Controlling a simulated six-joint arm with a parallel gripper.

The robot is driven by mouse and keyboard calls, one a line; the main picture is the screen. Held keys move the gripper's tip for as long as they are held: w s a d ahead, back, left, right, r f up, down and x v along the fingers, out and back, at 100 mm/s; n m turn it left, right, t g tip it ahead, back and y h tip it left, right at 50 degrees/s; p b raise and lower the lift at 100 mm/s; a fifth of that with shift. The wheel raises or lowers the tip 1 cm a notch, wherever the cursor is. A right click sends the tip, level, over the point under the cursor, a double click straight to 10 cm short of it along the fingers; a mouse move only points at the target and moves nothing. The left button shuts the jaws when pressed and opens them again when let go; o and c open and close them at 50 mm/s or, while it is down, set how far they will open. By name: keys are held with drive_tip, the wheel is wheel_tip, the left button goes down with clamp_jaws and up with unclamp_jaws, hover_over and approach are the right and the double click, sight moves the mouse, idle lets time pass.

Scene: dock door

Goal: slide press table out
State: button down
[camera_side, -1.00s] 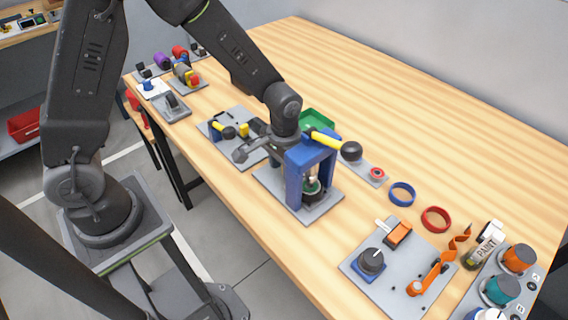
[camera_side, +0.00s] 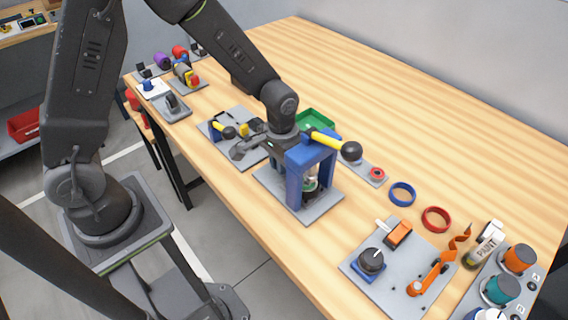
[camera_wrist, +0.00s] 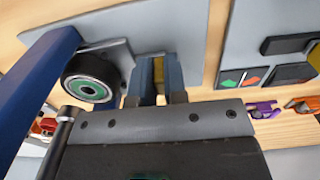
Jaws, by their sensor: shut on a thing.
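The press is a blue frame (camera_side: 328,170) on a grey base plate (camera_side: 272,183), with a yellow lever (camera_side: 325,141) ending in a black ball. Its round dark press table (camera_side: 311,188) shows low inside the frame. In the wrist view the press table (camera_wrist: 90,86) has a green ring and lies left of my fingers, beside the blue frame (camera_wrist: 32,88). My gripper (camera_wrist: 159,72) is shut on a small yellowish tab (camera_wrist: 158,68) near the table. Whether the tab joins the table is hidden. In the side view my fingertips are hidden behind the frame.
A green tray (camera_side: 317,119) stands behind the press. A plate with small fixtures (camera_side: 238,140) lies to the left. Blue (camera_side: 402,193) and red (camera_side: 436,219) rings and a dial plate (camera_side: 398,268) lie to the right. The back of the wooden table is clear.

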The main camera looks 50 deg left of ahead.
drive_tip(key=a, duration=0.8)
drive_tip(key=shift+a, duration=0.3)
drive_tip(key=c, duration=1.2)
unclamp_jaws()
drive_tip(key=shift+o, duration=0.2)
wheel_tip(320, 180, up, 14)
